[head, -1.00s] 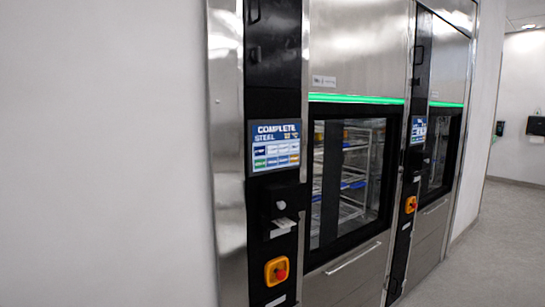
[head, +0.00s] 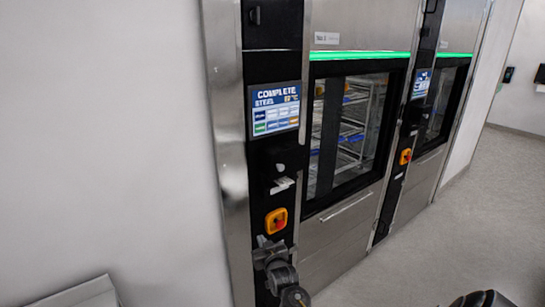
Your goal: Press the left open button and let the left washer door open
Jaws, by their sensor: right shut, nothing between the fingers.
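The left washer is the nearer one, and its glass door (head: 345,140) is shut, with racks showing behind the glass. Its control screen (head: 275,109) reads COMPLETE and has rows of coloured buttons. A green button (head: 260,128) is at the screen's lower left; its label is too small to read. My right gripper (head: 265,243) is shut and empty. It is low in front of the black control column, just below the orange and red knob (head: 276,221) and well below the screen. My left gripper is not in view.
A second washer (head: 440,105) stands to the right with its door shut and its own screen (head: 421,84). Green light strips (head: 360,55) glow above both doors. A handle bar (head: 345,207) crosses the lower panel. Open grey floor (head: 440,245) lies at the right.

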